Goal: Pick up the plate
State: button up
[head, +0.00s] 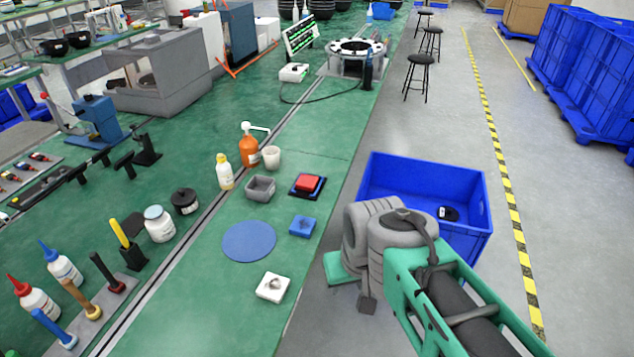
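A flat round blue disc (249,242), the thing here that looks most like a plate, lies on the green bench top. Nothing covers it. My arm comes in from the lower right. My gripper (367,298) hangs off the bench's right side, to the right of the disc and well apart from it. The wrist hides most of the gripper, so its fingers do not show clearly. I see nothing held in it.
A white block (272,287), a blue block (302,226), a red-topped black piece (307,185) and a grey open box (261,188) stand near the disc. Bottles and tools line the left. A blue crate (425,178) stands beside the bench, behind my arm.

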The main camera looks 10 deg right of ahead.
aim_at(307, 182)
jog(key=u, duration=3.6)
jog(key=k, duration=1.45)
jog(key=z, duration=1.65)
